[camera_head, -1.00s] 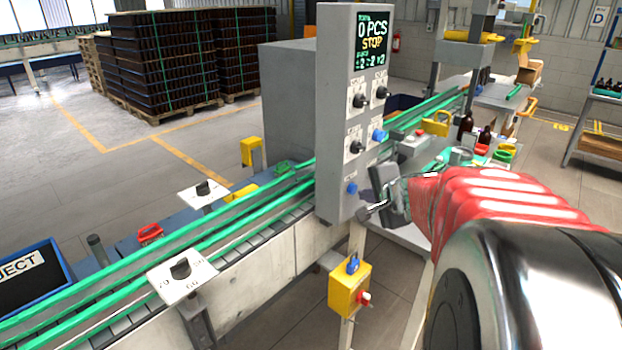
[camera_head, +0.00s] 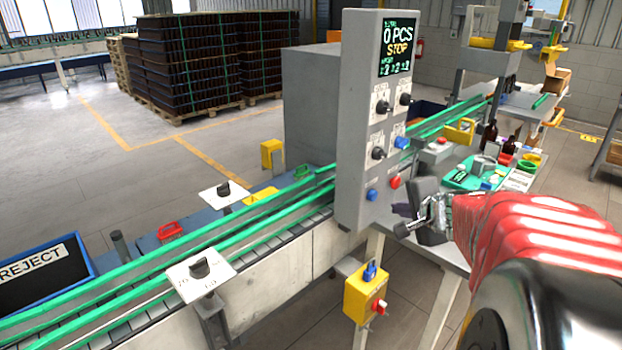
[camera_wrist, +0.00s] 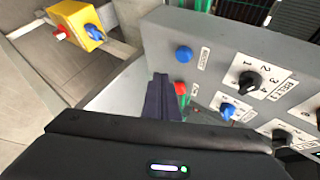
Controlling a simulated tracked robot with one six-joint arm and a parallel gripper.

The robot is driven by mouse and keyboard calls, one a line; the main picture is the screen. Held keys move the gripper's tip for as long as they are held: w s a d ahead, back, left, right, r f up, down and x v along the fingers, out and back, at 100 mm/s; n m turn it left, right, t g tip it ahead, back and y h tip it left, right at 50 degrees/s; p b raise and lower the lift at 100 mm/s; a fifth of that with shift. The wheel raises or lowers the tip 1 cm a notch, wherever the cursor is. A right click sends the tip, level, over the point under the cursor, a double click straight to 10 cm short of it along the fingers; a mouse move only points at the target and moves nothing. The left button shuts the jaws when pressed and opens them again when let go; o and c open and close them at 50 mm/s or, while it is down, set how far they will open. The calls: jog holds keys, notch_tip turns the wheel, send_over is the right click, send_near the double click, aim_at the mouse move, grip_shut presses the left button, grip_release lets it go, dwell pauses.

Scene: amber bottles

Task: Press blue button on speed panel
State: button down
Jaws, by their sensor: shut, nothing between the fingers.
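The grey speed panel (camera_head: 352,130) stands upright beside the conveyor, its screen reading 0 PCS STOP. A round blue button (camera_head: 372,195) sits low on its face, left of a red button (camera_head: 394,182). In the wrist view the blue button (camera_wrist: 184,53) is fully visible, and the red button (camera_wrist: 180,88) shows beside my fingers. A blue knob (camera_head: 401,142) sits higher on the panel. My gripper (camera_head: 402,229) is shut and empty, in front of and below right of the blue button, apart from it in the head view. In the wrist view the dark fingers (camera_wrist: 160,97) point toward the panel.
A yellow box (camera_head: 366,293) with a blue knob and red button hangs below the panel. The green-railed conveyor (camera_head: 120,265) runs behind it. A side table at right holds a green tray (camera_head: 462,181) and amber bottles (camera_head: 489,136). Floor in front is open.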

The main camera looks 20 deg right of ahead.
jog(key=shift+s+d, duration=0.3)
jog(key=shift+s, duration=0.65)
jog(key=s+a+n+g+y, duration=0.15)
jog(key=a+n, duration=0.35)
jog(key=a, duration=0.6)
jog(key=s+a+n+g+y, duration=0.1)
jog(key=a+n+y, duration=0.3)
jog(key=a, duration=0.8)
jog(key=s+a+f+n+g+h, duration=0.2)
jog(key=s+a+f+n+g, duration=0.1)
jog(key=s+a+n, duration=0.5)
jog(key=s+n, duration=0.2)
jog(key=s, duration=0.1)
jog(key=shift+s+f+n, duration=0.25)
jog(key=shift+s+n, duration=0.05)
jog(key=c, duration=2.5)
grip_release()
jog(key=shift+a+h, duration=0.1)
jog(key=shift+h, duration=0.15)
jog(key=shift+c, duration=0.2)
